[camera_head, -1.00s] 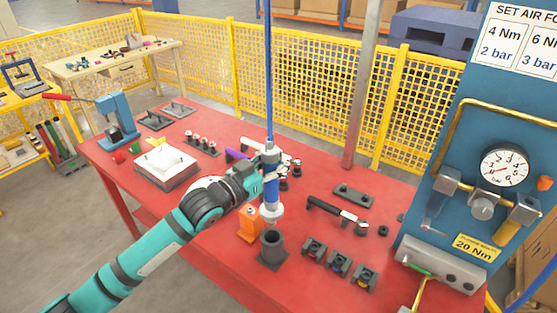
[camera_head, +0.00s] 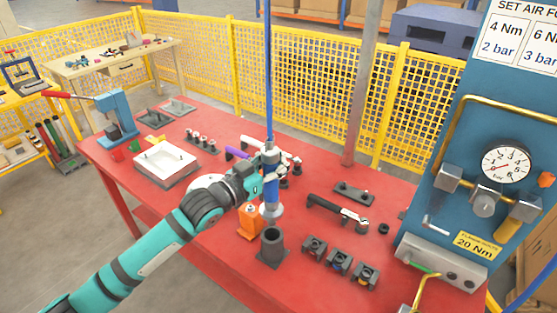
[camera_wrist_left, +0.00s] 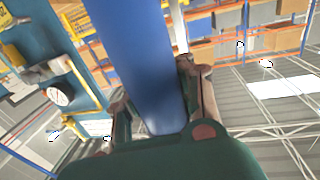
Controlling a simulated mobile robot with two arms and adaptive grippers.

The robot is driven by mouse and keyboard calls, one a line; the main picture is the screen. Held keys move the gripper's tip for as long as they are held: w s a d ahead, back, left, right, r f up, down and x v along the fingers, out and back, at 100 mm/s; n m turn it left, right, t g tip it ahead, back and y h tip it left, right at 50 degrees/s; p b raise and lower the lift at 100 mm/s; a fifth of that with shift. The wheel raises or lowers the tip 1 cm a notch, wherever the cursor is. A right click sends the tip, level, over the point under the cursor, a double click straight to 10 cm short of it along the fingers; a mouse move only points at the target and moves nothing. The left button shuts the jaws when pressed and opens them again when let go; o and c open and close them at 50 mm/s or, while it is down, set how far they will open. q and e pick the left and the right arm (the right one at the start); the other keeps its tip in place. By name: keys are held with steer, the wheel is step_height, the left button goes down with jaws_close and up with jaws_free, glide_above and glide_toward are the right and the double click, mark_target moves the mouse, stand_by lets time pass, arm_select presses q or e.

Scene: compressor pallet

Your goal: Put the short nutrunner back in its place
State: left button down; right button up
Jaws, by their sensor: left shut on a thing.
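The short nutrunner (camera_head: 271,192) is a blue upright cylinder with a pale collar near its lower end. It hangs under a blue line (camera_head: 267,75). My left gripper (camera_head: 266,179) is shut around its body. In the left wrist view its blue body (camera_wrist_left: 140,60) runs between the two fingers of my left gripper (camera_wrist_left: 165,115). A dark grey cylindrical holder (camera_head: 272,245) stands on the red table. The nutrunner's lower end shows just above the holder's mouth in the head view. I cannot tell whether it touches or enters it. My right gripper is not in view.
An orange block (camera_head: 250,221) stands close to the left of the holder. Several dark socket blocks (camera_head: 339,262) are to its right. A black-handled wrench (camera_head: 338,211) lies behind them. A white tray (camera_head: 166,164) and a blue press (camera_head: 117,118) are at left. A blue panel is at right.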

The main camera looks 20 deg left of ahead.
arm_select(q)
steer(key=shift+f+b, duration=0.95)
steer(key=shift+f, duration=0.6)
steer(key=shift+f+b, duration=1.85)
steer(key=shift+f, duration=1.1)
stand_by(0.7)
steer(key=c, duration=1.1)
jaws_free()
steer(key=shift+f, duration=0.2)
steer(key=v, duration=1.2)
